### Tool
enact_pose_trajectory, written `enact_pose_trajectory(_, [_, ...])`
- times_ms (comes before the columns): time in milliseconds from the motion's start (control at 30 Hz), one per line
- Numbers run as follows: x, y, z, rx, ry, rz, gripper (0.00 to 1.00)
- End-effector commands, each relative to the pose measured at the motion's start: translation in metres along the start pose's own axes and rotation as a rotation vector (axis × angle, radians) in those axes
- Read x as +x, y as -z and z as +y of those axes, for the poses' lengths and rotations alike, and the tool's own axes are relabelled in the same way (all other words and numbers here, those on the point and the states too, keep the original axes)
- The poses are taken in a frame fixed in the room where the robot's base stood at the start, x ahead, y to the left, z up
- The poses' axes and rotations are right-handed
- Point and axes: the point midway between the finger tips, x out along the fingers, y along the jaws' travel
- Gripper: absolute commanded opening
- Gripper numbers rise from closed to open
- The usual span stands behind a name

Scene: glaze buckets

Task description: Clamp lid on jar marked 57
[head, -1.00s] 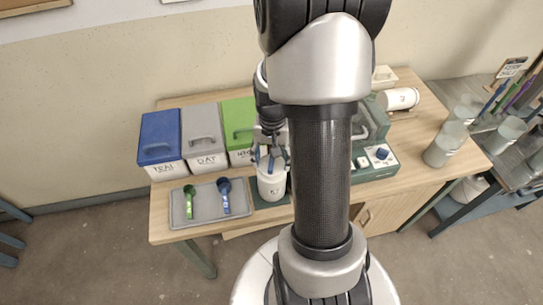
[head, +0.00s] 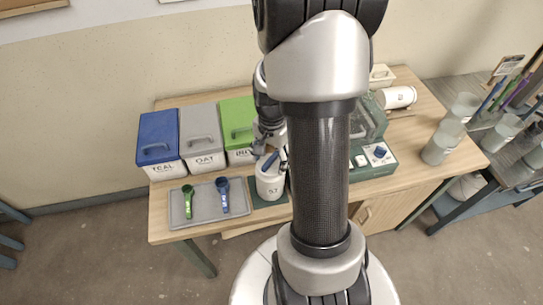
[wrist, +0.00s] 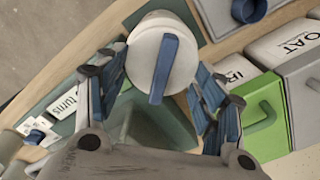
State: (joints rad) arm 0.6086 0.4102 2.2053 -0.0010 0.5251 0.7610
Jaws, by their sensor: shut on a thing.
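The white jar marked 57 (head: 270,188) stands upright on a dark green mat (head: 262,213) at the table's front. A round white lid (wrist: 145,46) with a blue bar (wrist: 164,62) across it covers its top in the wrist view. My gripper (wrist: 162,68) comes from above with its blue-padded fingers on both sides of the lid, shut on it. Whether the fingers also touch the jar's wall is hidden. In the head view my arm covers part of the gripper.
Bins with blue, grey and green lids (head: 237,118) stand behind. Translucent cups (head: 441,145) stand further right.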

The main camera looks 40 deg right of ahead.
Motion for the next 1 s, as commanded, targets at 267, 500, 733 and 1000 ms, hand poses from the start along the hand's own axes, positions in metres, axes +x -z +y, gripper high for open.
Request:
enact_pose_trajectory(267, [0.0014, -0.0009, 0.0028, 0.261, -0.002, -0.002, 0.39])
enact_pose_trajectory(500, [0.0019, -0.001, 0.003, 0.267, -0.002, -0.002, 0.39])
enact_pose_trajectory(733, [0.0026, -0.0023, 0.0052, 0.499, -0.004, -0.003, 0.39])
enact_pose_trajectory(1000, [0.0037, -0.003, 0.0063, 0.626, -0.005, -0.003, 0.39])
